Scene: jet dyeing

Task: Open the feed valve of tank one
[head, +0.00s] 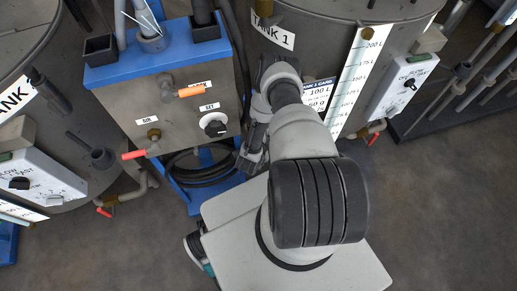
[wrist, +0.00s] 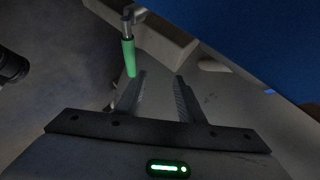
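Tank 1 (head: 335,25) is a grey metal drum at the top of the head view, with a "TANK 1" label. No handle there is clearly marked as its feed valve. A green-handled valve (wrist: 128,52) hangs from a metal fitting in the wrist view, with its handle pointing down. I cannot find it in the head view, where my arm covers part of the area. My gripper (wrist: 160,85) is open and empty, its two dark fingers apart. The green handle is just beyond the left finger; whether they touch is unclear.
A blue stand (head: 115,72) carries a metal panel (head: 180,122) with an orange handle (head: 190,91), a red handle (head: 134,154) and a knob. Tank 1's lower outlet has a red handle (head: 373,139). Black hoses loop below the panel. A blue surface (wrist: 250,35) fills the wrist view's upper right.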

